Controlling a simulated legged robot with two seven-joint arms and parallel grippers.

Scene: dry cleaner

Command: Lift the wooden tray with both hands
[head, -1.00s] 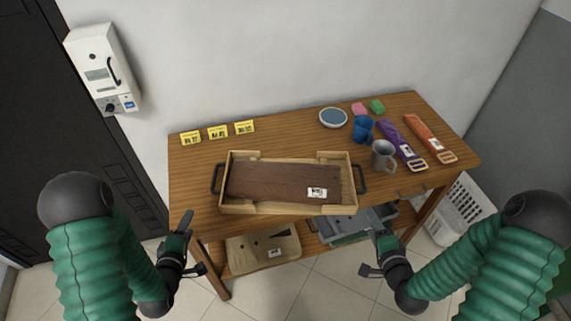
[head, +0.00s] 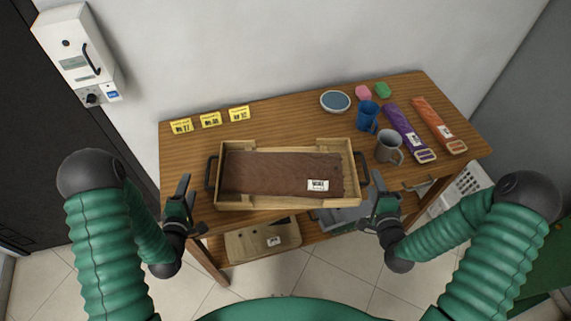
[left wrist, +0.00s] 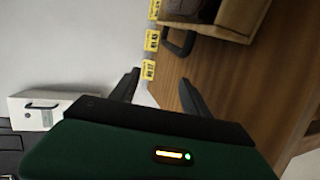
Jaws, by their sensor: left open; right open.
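The wooden tray (head: 290,203) lies on the table, with a dark handle at each short end and a dark brown board (head: 270,173) with a white label inside it. My left gripper (head: 190,200) is open and empty, left of and a little in front of the tray's left handle (head: 210,172). That handle also shows at the top of the left wrist view (left wrist: 180,42), beyond the spread fingers (left wrist: 155,90). My right gripper (head: 382,195) is open and empty, just in front of the tray's right handle (head: 363,168). Neither gripper appears to touch the tray.
Yellow number cards (head: 210,120) stand at the back left of the table. A grey mug (head: 388,147) stands close right of the tray, near a blue cup (head: 367,116), a blue-grey dish (head: 335,101) and purple (head: 408,132) and orange (head: 438,125) straps. A wooden box (head: 262,240) is below.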

